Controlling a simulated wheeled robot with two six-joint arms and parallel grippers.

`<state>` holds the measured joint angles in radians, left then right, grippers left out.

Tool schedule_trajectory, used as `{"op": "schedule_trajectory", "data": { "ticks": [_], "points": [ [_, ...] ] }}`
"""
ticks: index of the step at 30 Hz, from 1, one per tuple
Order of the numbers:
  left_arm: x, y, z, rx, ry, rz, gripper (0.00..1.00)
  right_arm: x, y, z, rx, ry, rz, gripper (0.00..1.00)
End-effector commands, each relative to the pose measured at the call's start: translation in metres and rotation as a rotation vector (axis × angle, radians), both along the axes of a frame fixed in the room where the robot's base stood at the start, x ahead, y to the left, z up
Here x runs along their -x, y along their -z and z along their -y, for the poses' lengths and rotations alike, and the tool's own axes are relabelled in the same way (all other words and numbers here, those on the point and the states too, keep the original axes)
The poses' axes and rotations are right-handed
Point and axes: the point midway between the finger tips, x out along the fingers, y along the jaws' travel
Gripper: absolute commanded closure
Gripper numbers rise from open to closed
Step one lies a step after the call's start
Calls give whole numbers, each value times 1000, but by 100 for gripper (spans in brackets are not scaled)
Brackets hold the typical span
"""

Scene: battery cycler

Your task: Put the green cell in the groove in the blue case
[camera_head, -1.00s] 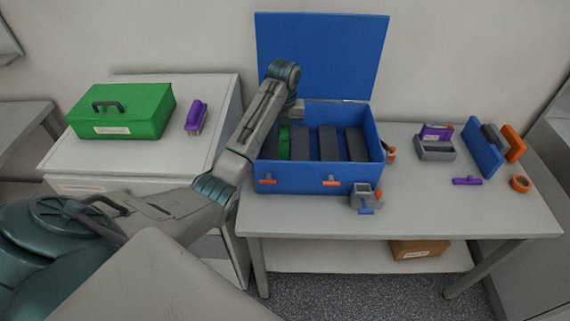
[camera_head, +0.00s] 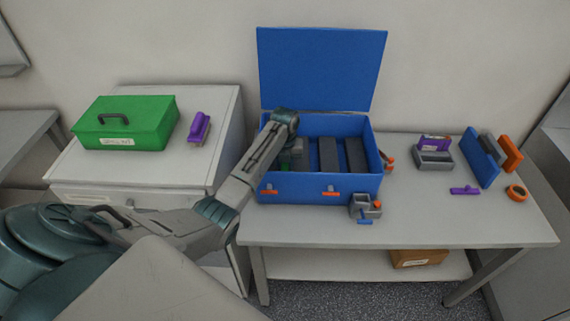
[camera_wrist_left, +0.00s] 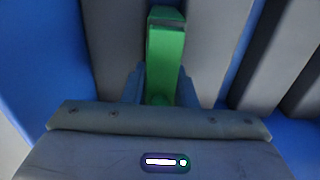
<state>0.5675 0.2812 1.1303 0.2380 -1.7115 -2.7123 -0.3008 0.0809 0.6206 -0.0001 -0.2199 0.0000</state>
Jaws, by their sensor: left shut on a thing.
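The blue case (camera_head: 290,188) stands on the table with its lid (camera_head: 322,68) raised. My left gripper (camera_wrist_left: 160,88) reaches down inside the left part of the case and is shut on the green cell (camera_wrist_left: 166,48). In the wrist view the cell lies between two dark grey blocks. In the head view only a small part of the green cell (camera_head: 285,167) shows below my wrist. Whether the cell touches the case floor is hidden. My right gripper is not in view.
Grey blocks (camera_head: 328,155) stand in the right part of the case. A grey clamp-like piece (camera_head: 362,206) is at the case's front right. A green box (camera_head: 125,125) and a purple brush (camera_head: 199,128) sit on the left cabinet. Small tools lie at the table's right.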

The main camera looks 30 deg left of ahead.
Motion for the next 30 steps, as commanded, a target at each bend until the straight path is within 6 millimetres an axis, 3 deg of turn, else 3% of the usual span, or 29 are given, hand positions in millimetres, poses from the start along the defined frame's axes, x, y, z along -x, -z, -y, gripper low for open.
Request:
{"op": "schedule_trajectory", "data": {
  "ticks": [7, 8, 10, 11, 22, 26, 30],
  "points": [
    [-1, 1, 0, 0, 0, 2, 100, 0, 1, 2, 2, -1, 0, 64],
    [0, 2, 0, 0, 0, 0, 69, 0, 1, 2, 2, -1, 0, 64],
    [0, 2, 0, 0, 0, 0, 55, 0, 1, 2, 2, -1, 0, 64],
    [0, 2, 0, 0, 0, 0, 53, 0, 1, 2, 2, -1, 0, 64],
    [-1, -4, 0, -1, 0, 1, 53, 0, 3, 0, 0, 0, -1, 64],
    [-1, -22, -1, -2, 0, 5, 53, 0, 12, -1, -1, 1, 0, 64],
    [-2, -53, 0, -1, 0, 6, 53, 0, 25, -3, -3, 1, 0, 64]
  ]
}}
